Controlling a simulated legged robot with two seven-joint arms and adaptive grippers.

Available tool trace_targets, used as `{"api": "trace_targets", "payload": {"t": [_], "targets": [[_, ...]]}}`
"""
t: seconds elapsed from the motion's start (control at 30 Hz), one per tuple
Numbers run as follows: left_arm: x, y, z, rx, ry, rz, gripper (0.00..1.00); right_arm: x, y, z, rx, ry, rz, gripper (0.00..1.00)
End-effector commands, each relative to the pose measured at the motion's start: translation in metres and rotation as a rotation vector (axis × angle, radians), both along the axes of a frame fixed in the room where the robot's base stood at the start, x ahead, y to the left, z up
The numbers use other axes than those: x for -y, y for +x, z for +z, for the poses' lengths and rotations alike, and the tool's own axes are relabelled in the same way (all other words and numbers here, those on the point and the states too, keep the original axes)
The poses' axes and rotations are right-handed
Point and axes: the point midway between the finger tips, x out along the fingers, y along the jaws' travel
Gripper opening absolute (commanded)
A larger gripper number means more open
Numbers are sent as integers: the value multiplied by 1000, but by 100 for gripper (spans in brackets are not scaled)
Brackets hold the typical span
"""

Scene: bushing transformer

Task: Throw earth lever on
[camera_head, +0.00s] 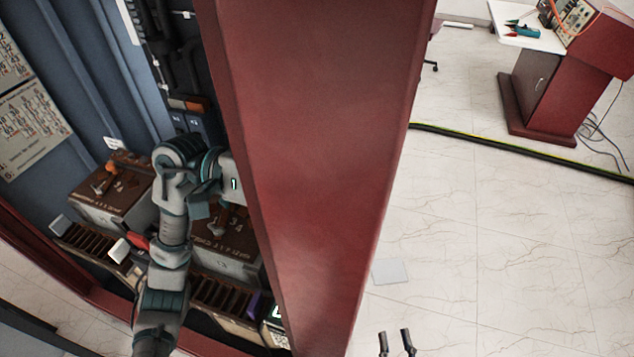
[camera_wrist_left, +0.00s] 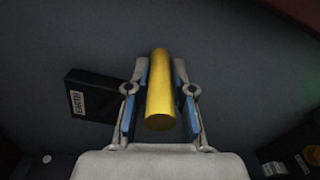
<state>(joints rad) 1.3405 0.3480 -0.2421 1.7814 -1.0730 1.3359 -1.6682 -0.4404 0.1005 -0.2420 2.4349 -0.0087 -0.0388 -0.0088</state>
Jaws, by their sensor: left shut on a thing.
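A yellow cylindrical lever (camera_wrist_left: 161,95) shows in the left wrist view, with its round end toward the camera. My left gripper (camera_wrist_left: 160,72) has its blue-padded fingers on both sides of the lever and is shut on it. A black block (camera_wrist_left: 92,95) with a small label that seems to read EARTH, turned over, sits just left of the fingers. In the head view my left arm reaches into the cabinet, and its gripper and the lever are hidden behind the red panel. My right gripper (camera_head: 396,343) shows at the bottom edge, its two fingers apart and empty.
The tall red panel (camera_head: 320,130) stands close to the right of my left arm. Brown-topped units (camera_head: 112,190) sit inside the blue cabinet. Tiled floor (camera_head: 480,260) is clear at the right, with a dark cable strip and a red desk (camera_head: 545,95) beyond.

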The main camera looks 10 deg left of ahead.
Motion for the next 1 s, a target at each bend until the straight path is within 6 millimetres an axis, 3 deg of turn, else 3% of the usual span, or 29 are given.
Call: {"api": "trace_targets", "payload": {"t": [0.33, 0.77, 0.8, 0.87, 1.0], "targets": [[-1, 7, -11, -6, 1, 4, 0, 0, -6, 21, 157, 50, -2, 40], [0, 8, -13, -7, 6, 4, 0, 3, -4, 20, 166, 59, -1, 40], [0, 8, -13, -7, 6, 4, 32, 3, -4, 20, 166, 59, -1, 40], [1, 8, -13, -7, 5, 3, 47, 3, -4, 20, 166, 59, -1, 40], [3, 7, -12, -5, 6, 2, 48, 3, -4, 20, 165, 57, -2, 40]]}}
